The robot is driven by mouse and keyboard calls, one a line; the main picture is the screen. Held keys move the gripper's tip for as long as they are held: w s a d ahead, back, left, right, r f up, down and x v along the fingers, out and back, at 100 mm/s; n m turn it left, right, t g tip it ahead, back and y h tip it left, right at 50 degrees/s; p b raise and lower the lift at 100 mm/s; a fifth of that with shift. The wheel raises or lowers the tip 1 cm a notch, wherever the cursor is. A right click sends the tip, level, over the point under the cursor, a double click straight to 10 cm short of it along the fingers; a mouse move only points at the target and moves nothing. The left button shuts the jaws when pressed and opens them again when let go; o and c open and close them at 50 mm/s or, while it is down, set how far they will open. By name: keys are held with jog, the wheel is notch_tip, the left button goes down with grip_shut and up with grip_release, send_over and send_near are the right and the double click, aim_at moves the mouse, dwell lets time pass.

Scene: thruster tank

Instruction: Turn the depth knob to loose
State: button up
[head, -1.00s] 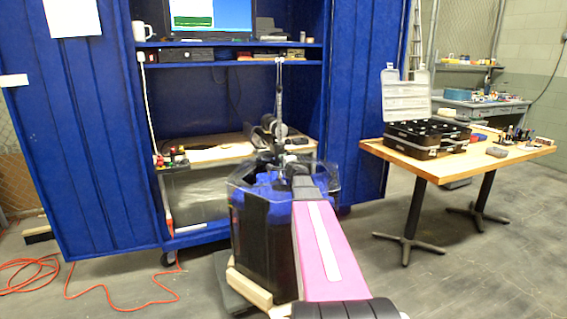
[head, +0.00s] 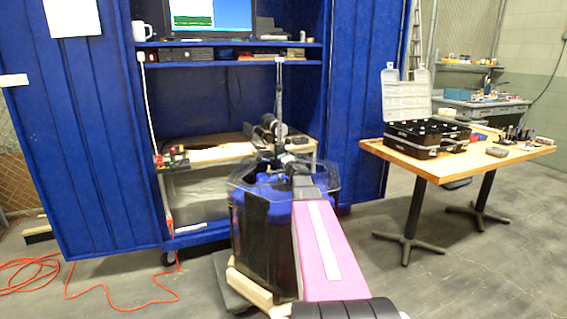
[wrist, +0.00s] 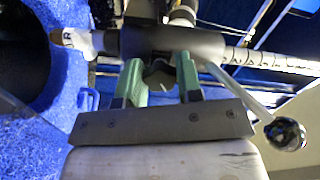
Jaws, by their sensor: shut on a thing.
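The thruster tank (head: 262,245) stands in front of the blue cabinet in the head view, with a clear rim and blue lining. A vertical post rises over it. In the wrist view my gripper (wrist: 159,68) has two green fingers closed on a dark knob (wrist: 157,76), mostly hidden between them. The knob sits against a thick black sleeve (wrist: 165,43) on a rod with a marked scale (wrist: 270,62). A thin lever with a shiny ball end (wrist: 285,134) is right of the fingers. I cannot read any loose or tight setting. My arm hides the fingers in the head view.
A wooden table (head: 450,165) with an open black case (head: 428,140) stands to the right. The cabinet (head: 100,130) has a shelf with a monitor behind the tank. An orange cord (head: 125,300) lies on the floor at left.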

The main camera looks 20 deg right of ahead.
jog(key=o, duration=0.9)
jog(key=shift+o, duration=0.2)
jog(key=shift+s, duration=0.1)
jog(key=s, duration=1)
jog(key=shift+s+d, duration=0.15)
jog(key=shift+s, duration=0.2)
